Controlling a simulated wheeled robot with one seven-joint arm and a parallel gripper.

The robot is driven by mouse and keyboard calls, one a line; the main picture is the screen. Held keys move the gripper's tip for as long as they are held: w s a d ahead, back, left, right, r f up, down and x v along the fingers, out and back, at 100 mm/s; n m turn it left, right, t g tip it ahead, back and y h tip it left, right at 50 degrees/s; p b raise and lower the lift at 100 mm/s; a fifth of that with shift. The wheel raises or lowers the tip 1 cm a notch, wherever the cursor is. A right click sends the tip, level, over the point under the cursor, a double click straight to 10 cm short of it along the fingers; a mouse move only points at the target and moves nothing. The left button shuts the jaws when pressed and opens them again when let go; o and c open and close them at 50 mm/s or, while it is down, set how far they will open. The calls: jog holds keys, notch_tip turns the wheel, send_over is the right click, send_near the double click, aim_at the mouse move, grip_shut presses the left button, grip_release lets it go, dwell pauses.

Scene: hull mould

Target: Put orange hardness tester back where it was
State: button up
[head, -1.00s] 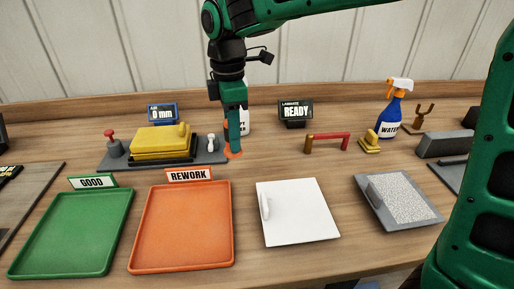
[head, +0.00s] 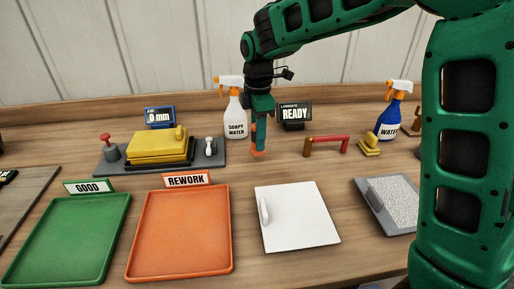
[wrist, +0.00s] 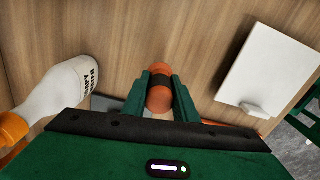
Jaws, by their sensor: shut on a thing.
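The orange hardness tester (wrist: 159,98), an orange cylinder with a dark band, is between the two fingers of my gripper (wrist: 160,90) in the wrist view. The gripper is shut on it. In the head view my gripper (head: 258,135) points down over the table, just right of the soapy water bottle. Only the orange lower end of the tester (head: 258,153) shows below the fingers. It is close to the table top; I cannot tell whether it touches.
The soapy water bottle (head: 236,118) stands close on the left. The READY sign (head: 295,113) is behind, and a red-barred stand (head: 326,143) is to the right. A white panel (head: 295,216) and the orange REWORK tray (head: 181,272) lie in front. Bare wood lies between them.

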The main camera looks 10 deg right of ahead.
jog(key=shift+f, duration=1.95)
jog(key=shift+f, duration=0.1)
jog(key=o, duration=1)
